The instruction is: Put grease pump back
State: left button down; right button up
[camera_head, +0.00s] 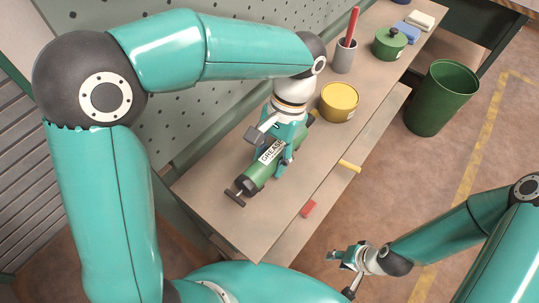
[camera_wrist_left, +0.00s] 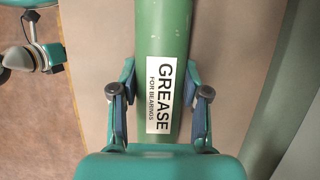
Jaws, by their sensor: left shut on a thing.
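The grease pump (camera_head: 254,179) is a green cylinder with a white GREASE label and a dark T-handle at its near end. It lies lengthwise along the workbench (camera_head: 214,181); I cannot tell whether it touches the top or is just above it. My left gripper (camera_head: 273,156) comes down from above and is shut around the pump's middle. In the left wrist view the pump (camera_wrist_left: 163,30) runs between the two fingers, beside the label. My right gripper (camera_head: 340,273) is open and empty, off the bench's front side at the lower right.
A yellow tin (camera_head: 339,103), a grey cup (camera_head: 344,58) with a red-handled tool and a green lidded pot (camera_head: 389,44) stand farther along the bench. A perforated panel (camera_head: 190,112) rises behind. Yellow (camera_head: 350,166) and red (camera_head: 309,208) pieces show at the front. A green bin (camera_head: 440,98) stands on the floor.

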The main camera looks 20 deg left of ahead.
pick_arm(q)
jog(key=c, duration=0.6)
grip_release()
jog(key=shift+o, duration=0.2)
jog(key=shift+r, duration=0.15)
jog(key=p+v, duration=0.1)
jog(key=v, duration=1.1)
